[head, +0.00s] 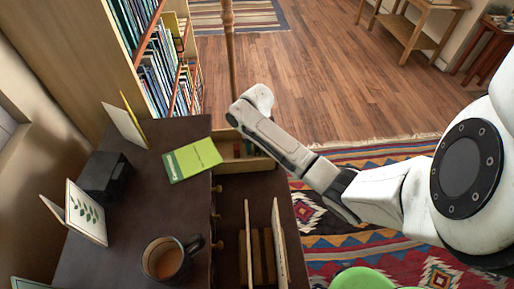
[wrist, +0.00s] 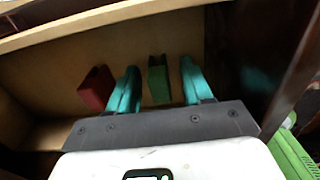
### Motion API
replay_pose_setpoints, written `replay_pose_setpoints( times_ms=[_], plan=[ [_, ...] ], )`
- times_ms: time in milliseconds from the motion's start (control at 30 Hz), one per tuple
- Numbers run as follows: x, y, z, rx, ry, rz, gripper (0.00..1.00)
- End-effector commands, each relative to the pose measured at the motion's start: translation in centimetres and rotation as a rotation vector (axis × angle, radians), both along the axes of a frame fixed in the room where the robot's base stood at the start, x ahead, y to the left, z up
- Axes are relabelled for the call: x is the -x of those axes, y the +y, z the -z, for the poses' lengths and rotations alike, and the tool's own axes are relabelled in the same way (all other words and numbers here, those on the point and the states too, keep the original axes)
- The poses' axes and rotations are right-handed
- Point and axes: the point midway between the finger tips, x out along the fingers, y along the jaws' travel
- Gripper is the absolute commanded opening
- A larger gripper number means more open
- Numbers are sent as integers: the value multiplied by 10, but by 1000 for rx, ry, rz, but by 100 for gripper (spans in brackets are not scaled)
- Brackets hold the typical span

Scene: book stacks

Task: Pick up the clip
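My gripper (wrist: 159,66) has two teal fingers, spread apart inside an open wooden drawer (wrist: 40,37). A small dark green block-like object (wrist: 158,80) lies in the gap between the fingers, with space on both sides. A dark red object (wrist: 96,88) lies just left of the left finger. I cannot tell from their shapes which one is the clip. In the head view the open drawer (head: 246,165) juts from the dark desk, and the end of my arm is over it; my fingers cannot be made out there.
The dark desk (head: 120,215) holds a green book (head: 192,159), a mug (head: 168,261), a black box (head: 104,176) and standing cards. A bookcase (head: 70,45) stands behind.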

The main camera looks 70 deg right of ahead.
Motion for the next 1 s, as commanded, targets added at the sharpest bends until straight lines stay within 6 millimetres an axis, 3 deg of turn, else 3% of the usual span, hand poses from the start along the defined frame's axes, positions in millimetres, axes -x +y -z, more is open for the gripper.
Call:
replay_pose_setpoints(
  times_ms=[67,500,800,1000],
  plan=[
    [0,0,0,0,0,0,42],
    [0,0,0,0,0,0,0],
    [0,0,-2,0,-1,0,0],
    [-1,0,-28,2,-5,0,0]
  ],
)
